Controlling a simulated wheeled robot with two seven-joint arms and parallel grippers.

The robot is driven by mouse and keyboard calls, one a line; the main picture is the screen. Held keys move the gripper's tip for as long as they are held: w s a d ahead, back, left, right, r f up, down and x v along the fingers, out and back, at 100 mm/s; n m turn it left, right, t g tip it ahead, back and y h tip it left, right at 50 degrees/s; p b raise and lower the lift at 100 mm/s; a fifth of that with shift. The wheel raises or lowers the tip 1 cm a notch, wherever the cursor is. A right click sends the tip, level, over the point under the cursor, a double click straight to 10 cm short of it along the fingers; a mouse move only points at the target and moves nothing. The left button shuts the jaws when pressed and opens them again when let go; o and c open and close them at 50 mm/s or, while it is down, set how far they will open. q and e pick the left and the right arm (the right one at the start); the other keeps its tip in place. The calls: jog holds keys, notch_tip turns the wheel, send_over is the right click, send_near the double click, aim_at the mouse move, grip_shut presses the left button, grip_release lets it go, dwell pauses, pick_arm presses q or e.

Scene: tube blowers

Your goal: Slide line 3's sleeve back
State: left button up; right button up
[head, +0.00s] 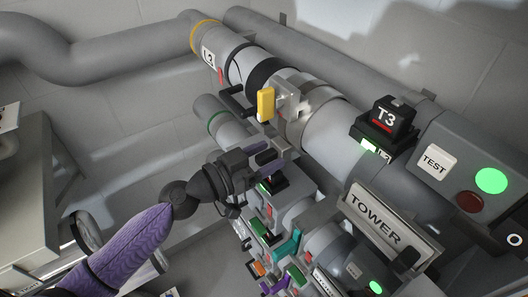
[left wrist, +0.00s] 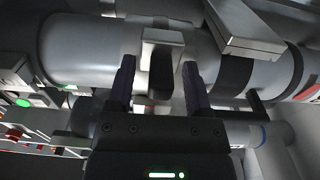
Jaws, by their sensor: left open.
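A thick grey pipe (head: 337,128) runs diagonally across the head view, with a black-and-white T3 block (head: 387,118) on it. Around the pipe are black bands (head: 268,74) and a silver collar (head: 308,108) with a yellow lever (head: 265,104). A black side handle (head: 231,101) sticks out beside them. I cannot tell exactly where the sleeve ends. My left gripper (head: 268,161) is open below the collar. In the left wrist view its fingers (left wrist: 158,82) stand either side of a dark block (left wrist: 160,72); contact is unclear. My right gripper is not in view.
A control box with a TEST label (head: 434,161), green light (head: 491,181) and red button (head: 470,202) stands at right. A TOWER sign (head: 378,229) and several smaller pipes with coloured parts crowd the lower middle. A grey table (head: 30,205) stands at left.

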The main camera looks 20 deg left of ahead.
pick_arm(q)
grip_shut()
dwell(1.3)
